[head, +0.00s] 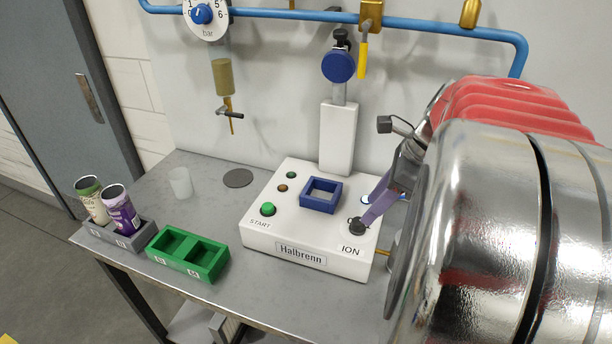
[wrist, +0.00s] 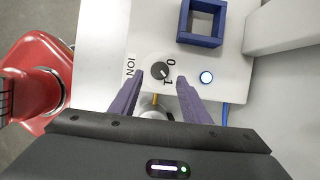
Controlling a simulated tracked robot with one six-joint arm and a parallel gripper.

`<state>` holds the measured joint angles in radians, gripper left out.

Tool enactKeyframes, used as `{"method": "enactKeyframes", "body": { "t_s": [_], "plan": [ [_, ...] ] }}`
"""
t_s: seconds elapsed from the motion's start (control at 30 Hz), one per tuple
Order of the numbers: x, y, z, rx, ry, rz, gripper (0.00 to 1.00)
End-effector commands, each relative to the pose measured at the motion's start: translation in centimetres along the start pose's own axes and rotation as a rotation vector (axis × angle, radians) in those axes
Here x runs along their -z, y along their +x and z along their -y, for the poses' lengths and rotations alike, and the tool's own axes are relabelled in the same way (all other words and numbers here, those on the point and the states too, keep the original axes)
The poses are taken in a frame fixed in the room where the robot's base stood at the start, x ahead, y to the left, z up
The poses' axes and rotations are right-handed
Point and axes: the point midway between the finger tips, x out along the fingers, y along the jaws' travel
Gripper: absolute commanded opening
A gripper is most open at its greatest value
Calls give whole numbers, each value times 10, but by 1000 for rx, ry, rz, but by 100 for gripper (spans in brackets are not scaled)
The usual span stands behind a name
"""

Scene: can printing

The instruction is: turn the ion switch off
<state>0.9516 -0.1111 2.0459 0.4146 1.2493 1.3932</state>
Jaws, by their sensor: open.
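The ION switch (wrist: 160,70) is a dark round knob on the front right of the white Halbrenn machine (head: 312,257). In the wrist view it has 0 and 1 marks beside it, and its pale pointer line appears to face the 1 side. The knob also shows in the head view (head: 356,226), next to the ION label. A small lamp (wrist: 206,77) near it glows white-blue. My gripper (wrist: 160,82) is open, with its purple fingers on either side of the knob. I cannot tell whether they touch it.
A blue square holder (head: 321,195) sits on the machine. A green tray (head: 190,256) and a grey tray (head: 105,233) with two cans (head: 120,208) stand at the left. A white column (head: 338,138) rises behind. A blue pipe (head: 420,27) runs along the wall.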

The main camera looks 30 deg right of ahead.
Motion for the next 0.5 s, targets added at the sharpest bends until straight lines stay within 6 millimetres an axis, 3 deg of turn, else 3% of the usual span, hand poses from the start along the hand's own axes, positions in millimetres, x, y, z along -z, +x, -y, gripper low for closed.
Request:
{"method": "enactKeyframes", "body": {
  "t_s": [0.2, 0.5],
  "plan": [
    [0, 34, -1, -4, 0, 1, 43],
    [0, 54, 0, -1, -1, 0, 43]
  ]
}}
